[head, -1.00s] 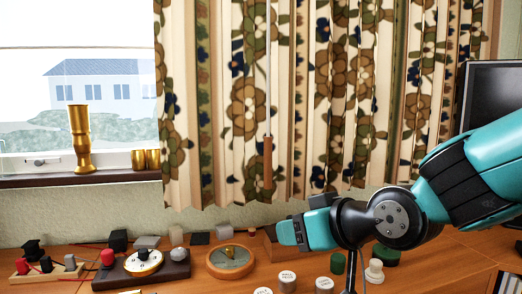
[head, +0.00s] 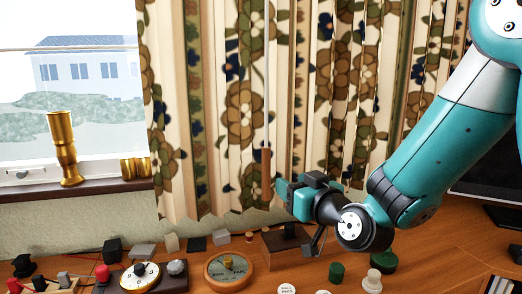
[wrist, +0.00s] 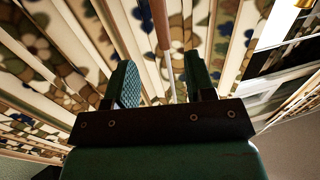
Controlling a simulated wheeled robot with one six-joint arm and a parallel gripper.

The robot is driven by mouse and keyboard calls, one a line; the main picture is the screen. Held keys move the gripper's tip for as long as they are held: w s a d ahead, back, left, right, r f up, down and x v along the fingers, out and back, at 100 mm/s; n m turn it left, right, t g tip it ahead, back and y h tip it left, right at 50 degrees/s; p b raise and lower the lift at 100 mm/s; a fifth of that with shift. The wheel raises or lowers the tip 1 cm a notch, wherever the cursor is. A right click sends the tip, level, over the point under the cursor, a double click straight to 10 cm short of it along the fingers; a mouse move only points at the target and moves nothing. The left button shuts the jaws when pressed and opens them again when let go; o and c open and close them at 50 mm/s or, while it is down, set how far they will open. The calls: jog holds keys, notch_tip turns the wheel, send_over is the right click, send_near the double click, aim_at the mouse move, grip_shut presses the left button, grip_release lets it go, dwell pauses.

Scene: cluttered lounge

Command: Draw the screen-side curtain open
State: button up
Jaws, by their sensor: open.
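The floral curtain (head: 240,115) hangs in folds across the window's right part and the wall, reaching toward the screen (head: 490,175) at the right. A thin wand with a brown handle (head: 266,168) hangs in front of it. My gripper (head: 284,188) is open beside the handle's lower part, just right of it in the head view. In the wrist view, the open fingers (wrist: 158,64) point at the curtain (wrist: 225,40), and the wand (wrist: 164,32) shows in the gap between them. I cannot tell whether it lies within finger depth. My arm hides part of the screen.
A gold vase (head: 63,148) stands on the sill at the left.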

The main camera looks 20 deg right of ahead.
aim_at(268, 169)
jog(key=w+p, duration=0.4)
jog(key=p, duration=0.1)
jog(key=w+a+p, duration=0.1)
jog(key=w+p, duration=0.3)
jog(key=p, duration=0.1)
jog(key=w+a+p, duration=0.1)
jog(key=w+p, duration=0.3)
jog(key=p, duration=0.1)
jog(key=shift+w+a+r, duration=0.25)
jog(key=shift+r, duration=0.05)
jog(key=shift+w+a+f+p, duration=0.15)
jog(key=shift+w+f+p, duration=0.2)
jog(key=shift+w+p, duration=0.45)
jog(key=shift+s, duration=0.15)
grip_shut()
jog(key=shift+a, duration=0.1)
